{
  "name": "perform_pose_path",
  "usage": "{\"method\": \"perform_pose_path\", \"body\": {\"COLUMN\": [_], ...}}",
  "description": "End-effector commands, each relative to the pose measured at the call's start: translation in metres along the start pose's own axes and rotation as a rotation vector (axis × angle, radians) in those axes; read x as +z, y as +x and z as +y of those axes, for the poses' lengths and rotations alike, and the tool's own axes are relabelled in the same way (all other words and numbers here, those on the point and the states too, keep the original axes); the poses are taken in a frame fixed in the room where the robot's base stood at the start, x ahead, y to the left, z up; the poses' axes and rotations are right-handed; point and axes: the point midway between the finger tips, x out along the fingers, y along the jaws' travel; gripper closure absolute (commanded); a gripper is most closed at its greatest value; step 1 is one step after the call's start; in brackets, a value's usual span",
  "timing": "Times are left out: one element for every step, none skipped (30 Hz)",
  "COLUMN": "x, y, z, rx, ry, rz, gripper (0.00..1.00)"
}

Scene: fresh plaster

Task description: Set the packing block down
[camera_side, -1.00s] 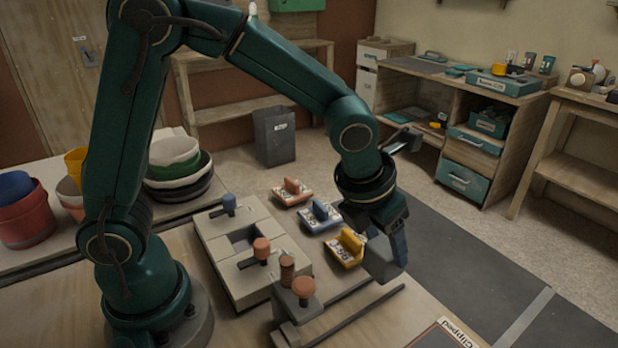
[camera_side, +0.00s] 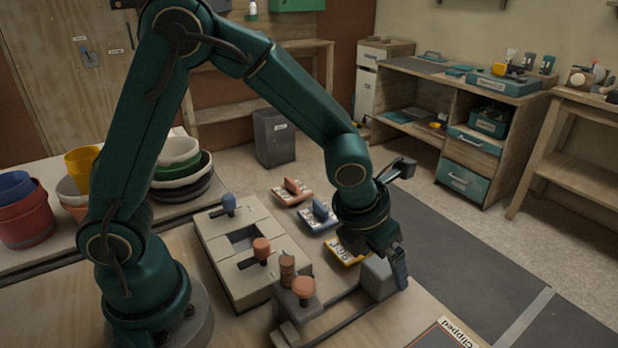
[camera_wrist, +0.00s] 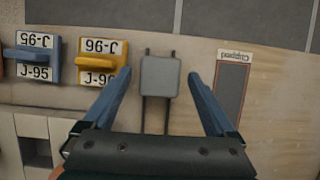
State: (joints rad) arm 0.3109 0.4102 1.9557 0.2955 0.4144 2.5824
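The packing block (camera_side: 377,279) is a plain grey block. In the side view it stands low at the right end of a pair of dark rails. In the wrist view the block (camera_wrist: 160,78) sits across the rails (camera_wrist: 147,116). My gripper (camera_wrist: 159,74) is open, with one blue finger on each side of the block and a visible gap on both sides. In the side view my gripper (camera_side: 388,270) is down around the block, and one blue finger hides part of its right side. The block's underside is hidden.
A grey fixture with an orange knob (camera_side: 303,287) stands at the rails' left end. A yellow-handled piece (camera_wrist: 103,55) and a blue-handled one (camera_wrist: 38,56) lie left of the block. A "Clipped" panel (camera_wrist: 230,88) lies to the right.

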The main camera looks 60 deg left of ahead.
Motion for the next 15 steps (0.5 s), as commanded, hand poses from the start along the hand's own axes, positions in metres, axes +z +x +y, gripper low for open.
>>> {"method": "perform_pose_path", "body": {"x": [0.000,0.000,0.001,0.002,0.002,0.002,0.002,0.002,0.003,0.002,0.002,0.003,0.003,0.003,0.002], "y": [0.000,-0.001,-0.002,-0.003,-0.005,-0.008,-0.011,-0.014,-0.019,-0.024,-0.029,-0.036,-0.042,-0.048,-0.056], "z": [0.000,0.000,0.000,0.000,0.000,0.000,0.000,0.000,0.000,0.000,-0.001,-0.001,-0.001,-0.001,-0.001], "rx": [0.000,0.000,0.000,-0.001,-0.001,-0.002,-0.001,-0.001,-0.002,-0.002,-0.003,-0.003,-0.003,-0.003,-0.004], "ry": [0.000,0.000,-0.001,-0.001,-0.002,-0.002,-0.002,-0.001,0.000,0.000,-0.001,-0.001,-0.001,0.000,-0.001], "rz": [0.000,0.000,-0.001,-0.002,-0.002,-0.004,-0.004,-0.004,-0.006,-0.005,-0.006,-0.007,-0.008,-0.008,-0.007], "gripper": [0.09,0.09,0.09,0.09,0.09,0.09,0.09,0.09,0.09,0.09,0.09,0.09,0.09,0.09,0.09]}}
